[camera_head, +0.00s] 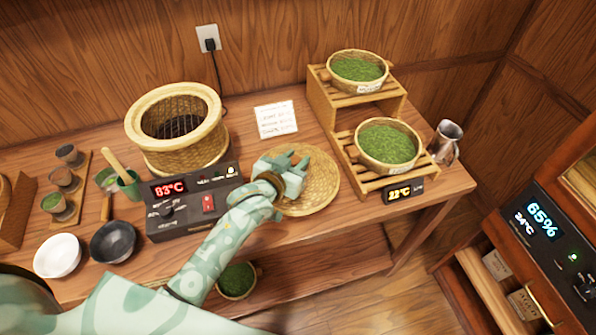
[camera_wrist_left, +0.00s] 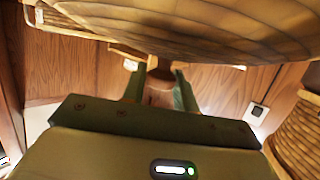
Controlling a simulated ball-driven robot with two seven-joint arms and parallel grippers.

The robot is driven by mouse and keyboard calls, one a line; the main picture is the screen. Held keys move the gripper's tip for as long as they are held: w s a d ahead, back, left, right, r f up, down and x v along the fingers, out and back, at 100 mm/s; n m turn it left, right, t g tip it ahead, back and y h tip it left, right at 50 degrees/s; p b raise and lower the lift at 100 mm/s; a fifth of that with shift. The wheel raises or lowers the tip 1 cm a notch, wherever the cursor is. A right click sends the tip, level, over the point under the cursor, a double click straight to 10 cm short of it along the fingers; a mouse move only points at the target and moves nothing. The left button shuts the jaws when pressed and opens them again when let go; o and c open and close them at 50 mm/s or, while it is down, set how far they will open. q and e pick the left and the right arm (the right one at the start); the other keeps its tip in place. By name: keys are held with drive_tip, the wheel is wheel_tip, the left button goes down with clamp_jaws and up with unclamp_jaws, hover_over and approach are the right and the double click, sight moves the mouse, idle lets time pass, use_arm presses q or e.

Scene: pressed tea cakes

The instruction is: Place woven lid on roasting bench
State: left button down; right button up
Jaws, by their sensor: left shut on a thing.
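The woven lid (camera_head: 322,188) is a round, tan, shallow disc over the front middle of the wooden roasting bench (camera_head: 262,222), right of the control box. My left gripper (camera_head: 296,168) is above it and shut on its brown knob. In the left wrist view, the knob (camera_wrist_left: 160,92) sits between the left gripper's fingers (camera_wrist_left: 158,98), and the lid's woven face (camera_wrist_left: 215,25) fills the top. I cannot tell whether the lid touches the bench top. My right gripper is not in view.
The woven roaster (camera_head: 183,148) stands behind the control box (camera_head: 195,215). A slatted two-step rack (camera_head: 325,110) with baskets of green tea is at the right. A white card (camera_head: 276,119) lies behind the lid. Bowls, small cups and a metal jug (camera_head: 447,140) also stand there.

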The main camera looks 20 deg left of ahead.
use_arm(q)
drive_tip(key=shift+w+f, duration=0.5)
drive_tip(key=shift+f, duration=0.05)
wheel_tip(320, 180, down, 4)
drive_tip(key=shift+w+d+r+b, duration=0.1)
drive_tip(key=shift+r+b, duration=0.15)
drive_tip(key=shift+b, duration=0.65)
drive_tip(key=shift+r, duration=0.1)
drive_tip(key=c, duration=1.1)
unclamp_jaws()
